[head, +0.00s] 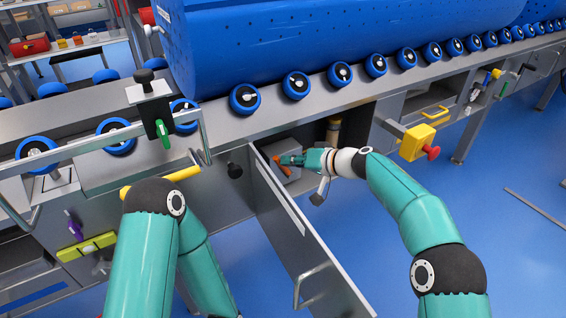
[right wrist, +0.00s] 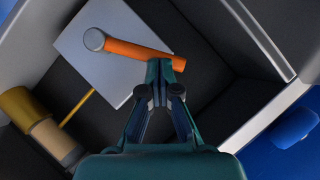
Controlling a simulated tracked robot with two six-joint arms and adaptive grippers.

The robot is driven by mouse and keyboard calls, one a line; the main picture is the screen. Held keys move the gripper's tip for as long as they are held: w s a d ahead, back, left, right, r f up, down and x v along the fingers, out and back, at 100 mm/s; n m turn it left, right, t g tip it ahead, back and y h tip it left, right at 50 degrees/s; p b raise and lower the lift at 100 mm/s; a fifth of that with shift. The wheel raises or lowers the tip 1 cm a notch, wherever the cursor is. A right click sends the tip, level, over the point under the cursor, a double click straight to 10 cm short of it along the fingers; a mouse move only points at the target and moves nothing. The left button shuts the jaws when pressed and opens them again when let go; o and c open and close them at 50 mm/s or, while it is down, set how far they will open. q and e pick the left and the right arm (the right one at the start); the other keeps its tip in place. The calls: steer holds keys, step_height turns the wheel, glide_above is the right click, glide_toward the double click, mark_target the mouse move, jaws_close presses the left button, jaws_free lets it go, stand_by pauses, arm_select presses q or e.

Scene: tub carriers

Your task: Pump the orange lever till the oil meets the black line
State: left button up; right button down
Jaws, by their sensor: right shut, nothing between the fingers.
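The orange lever (right wrist: 140,50) rises from a pale grey block (right wrist: 105,35) inside an open cabinet bay. It lies slantwise in the right wrist view, its round grey pivot at the left end. The lever also shows small in the head view (head: 285,170), partly hidden. My right gripper (right wrist: 166,70) is shut with nothing between its fingers. Its tips are at the lever's free end; I cannot tell whether they touch it. A cylinder with yellow and tan parts (right wrist: 45,130) stands beside the block, perhaps holding the oil. No black line can be made out. My left gripper is out of view.
The cabinet's grey door (head: 308,245) stands open, left of my right forearm. A yellow box with a red knob (head: 418,143) juts out to the right. Above runs a roller conveyor with a big blue tub (head: 300,45). Blue floor (head: 520,240) is free at the right.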

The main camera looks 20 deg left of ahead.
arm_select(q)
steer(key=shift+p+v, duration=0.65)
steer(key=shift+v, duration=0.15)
arm_select(e)
steer(key=w+v, duration=0.1)
steer(key=v, duration=1)
steer(key=shift+w+d+r, duration=0.2)
steer(key=shift+d+r, duration=0.1)
steer(key=shift+r, duration=0.2)
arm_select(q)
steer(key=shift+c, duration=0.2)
